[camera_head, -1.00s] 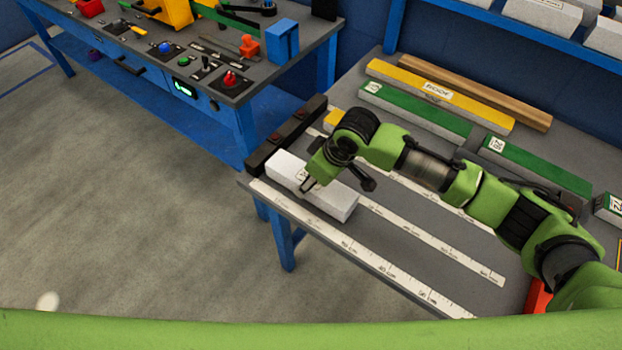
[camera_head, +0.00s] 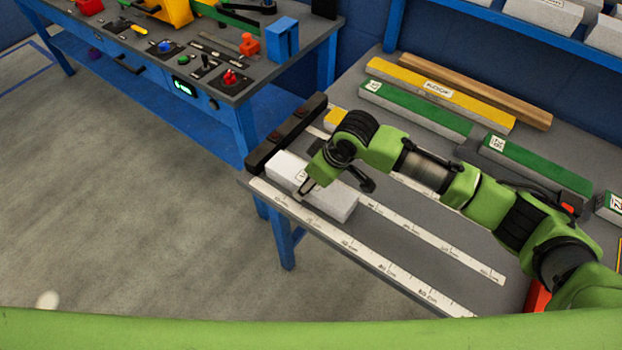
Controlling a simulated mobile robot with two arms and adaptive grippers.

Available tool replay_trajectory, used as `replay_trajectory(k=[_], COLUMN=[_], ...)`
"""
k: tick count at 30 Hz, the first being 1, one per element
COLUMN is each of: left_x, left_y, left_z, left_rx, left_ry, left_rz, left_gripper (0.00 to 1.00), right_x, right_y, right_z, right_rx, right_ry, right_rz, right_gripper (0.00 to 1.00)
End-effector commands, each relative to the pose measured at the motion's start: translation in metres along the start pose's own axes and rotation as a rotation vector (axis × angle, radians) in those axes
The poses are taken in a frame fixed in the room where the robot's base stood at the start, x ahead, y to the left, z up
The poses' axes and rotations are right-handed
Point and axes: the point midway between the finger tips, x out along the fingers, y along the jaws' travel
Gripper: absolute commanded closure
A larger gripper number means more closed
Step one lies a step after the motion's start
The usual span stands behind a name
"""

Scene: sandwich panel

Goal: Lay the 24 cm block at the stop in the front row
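The white block (camera_head: 341,206) lies flat near the left end of the table, between the front ruler strip (camera_head: 350,245) and the second ruler strip (camera_head: 430,237). Its left end is against or very near the dark stop bar (camera_head: 288,136); I cannot tell if they touch. A label on its top is partly covered. My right gripper (camera_head: 318,186) is down at the block, with a fingertip at its front side. The far finger is not clearly seen, so its grip is unclear. My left gripper is out of view.
Behind lie a yellow block (camera_head: 440,92), a wooden strip (camera_head: 480,90) and green blocks (camera_head: 415,110) (camera_head: 535,163). A shelf with white blocks (camera_head: 545,14) is above. A blue bench (camera_head: 240,90) with controls stands at the left.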

Motion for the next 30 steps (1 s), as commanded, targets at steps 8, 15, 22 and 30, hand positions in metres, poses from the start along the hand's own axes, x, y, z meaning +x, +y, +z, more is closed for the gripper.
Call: replay_trajectory(k=[8, 15, 22, 30], left_x=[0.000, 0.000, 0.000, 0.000], left_y=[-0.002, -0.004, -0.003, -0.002], left_z=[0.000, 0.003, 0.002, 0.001], left_rx=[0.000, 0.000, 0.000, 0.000], left_ry=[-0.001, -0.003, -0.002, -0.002], left_rz=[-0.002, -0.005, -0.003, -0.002], left_gripper=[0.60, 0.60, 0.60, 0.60], right_x=[0.000, -0.014, -0.061, -0.108], right_y=[0.000, 0.001, 0.001, 0.001], right_z=[0.000, -0.001, -0.001, -0.001], right_rx=[0.000, 0.001, -0.001, 0.001], right_ry=[0.000, 0.002, 0.003, 0.001], right_rz=[0.000, 0.002, 0.002, 0.001], right_gripper=[0.36, 0.36, 0.36, 0.36])
